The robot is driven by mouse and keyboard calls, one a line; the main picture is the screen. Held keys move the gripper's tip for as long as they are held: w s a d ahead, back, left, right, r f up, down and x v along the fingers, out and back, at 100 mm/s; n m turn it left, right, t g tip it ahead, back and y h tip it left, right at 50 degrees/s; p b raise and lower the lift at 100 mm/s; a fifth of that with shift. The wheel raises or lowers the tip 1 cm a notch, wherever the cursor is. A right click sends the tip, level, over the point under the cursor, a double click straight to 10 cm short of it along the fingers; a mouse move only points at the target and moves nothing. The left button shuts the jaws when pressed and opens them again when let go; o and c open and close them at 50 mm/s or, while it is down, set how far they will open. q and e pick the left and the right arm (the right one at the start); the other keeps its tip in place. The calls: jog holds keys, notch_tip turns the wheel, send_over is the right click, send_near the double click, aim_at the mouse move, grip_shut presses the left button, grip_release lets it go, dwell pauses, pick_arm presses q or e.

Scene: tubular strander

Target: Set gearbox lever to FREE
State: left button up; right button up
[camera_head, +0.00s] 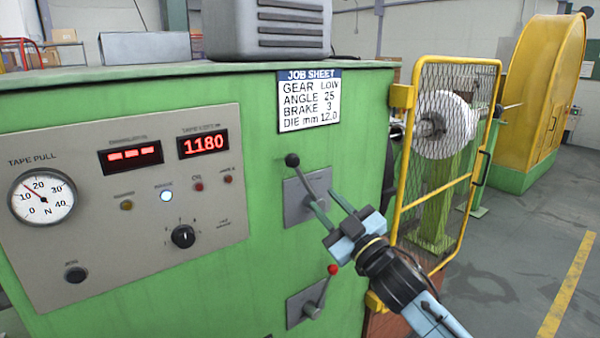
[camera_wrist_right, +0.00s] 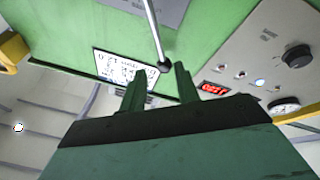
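Two levers are on the green cabinet front in the head view. The upper lever has a black knob (camera_head: 292,160) and a thin rod on a grey plate (camera_head: 297,205); it leans up and to the left. The lower lever has a red knob (camera_head: 333,269) on its own grey plate (camera_head: 303,306). No label shows which is the gearbox lever. My right gripper (camera_head: 322,199) is open in front of the upper plate, its fingers pointing at the cabinet. In the right wrist view the black knob (camera_wrist_right: 165,66) appears between the open fingertips; contact cannot be told. My left gripper is out of view.
A grey control panel (camera_head: 120,262) with dial, displays and knob is left of the levers. A job sheet (camera_head: 309,101) reading gear LOW hangs above. A yellow mesh guard (camera_head: 461,69) stands close right of my right arm. Open floor lies farther right.

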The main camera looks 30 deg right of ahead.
aim_at(302, 175)
jog(key=p+x, duration=0.1)
jog(key=x, duration=0.9)
jog(key=shift+w+p, duration=0.3)
jog(key=shift+w, duration=0.05)
grip_shut()
